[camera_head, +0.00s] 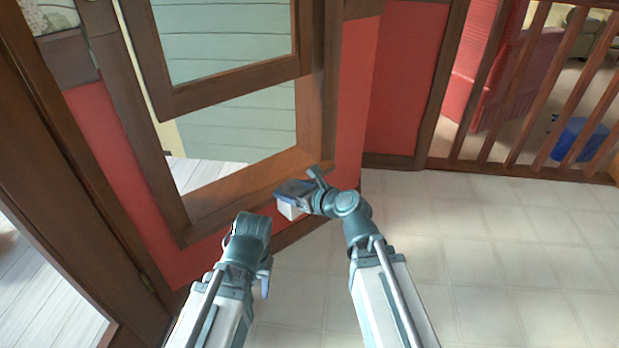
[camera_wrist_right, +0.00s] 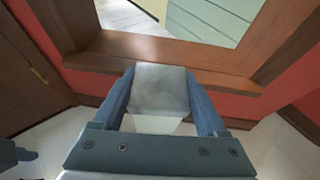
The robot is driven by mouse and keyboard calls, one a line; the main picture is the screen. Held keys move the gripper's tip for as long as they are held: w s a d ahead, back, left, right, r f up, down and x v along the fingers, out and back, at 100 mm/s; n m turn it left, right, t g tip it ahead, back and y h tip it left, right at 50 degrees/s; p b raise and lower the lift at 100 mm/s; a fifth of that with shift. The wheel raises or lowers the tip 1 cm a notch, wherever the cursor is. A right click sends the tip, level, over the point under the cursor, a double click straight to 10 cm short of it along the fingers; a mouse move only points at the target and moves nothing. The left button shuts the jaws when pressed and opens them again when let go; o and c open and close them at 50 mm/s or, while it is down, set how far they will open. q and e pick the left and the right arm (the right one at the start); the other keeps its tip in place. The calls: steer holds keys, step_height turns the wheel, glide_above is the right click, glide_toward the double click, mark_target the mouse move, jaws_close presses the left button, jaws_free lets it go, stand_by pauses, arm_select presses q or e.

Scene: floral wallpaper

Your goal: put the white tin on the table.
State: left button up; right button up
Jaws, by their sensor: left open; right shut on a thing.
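The white tin (camera_head: 290,211) is in my right gripper (camera_head: 297,191), in front of the window's wooden sill in the head view. In the right wrist view the tin (camera_wrist_right: 160,92) shows a pale grey-white face between the two blue fingers of the right gripper (camera_wrist_right: 160,76), which is shut on it. The tin is held in the air above the floor. My left gripper (camera_head: 264,278) is lower and to the left in the head view, open, with its fingers partly hidden by its own wrist. No table is in view.
A wood-framed window (camera_head: 235,120) with a sill and red wall stands close ahead. A brown wooden door frame (camera_head: 60,170) is at the left. A wooden railing (camera_head: 520,100) is at the back right, with a blue bin (camera_head: 578,140) behind it. Tiled floor (camera_head: 500,250) at right is clear.

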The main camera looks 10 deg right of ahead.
step_height(320, 180, up, 53)
steer(key=p, duration=5.3)
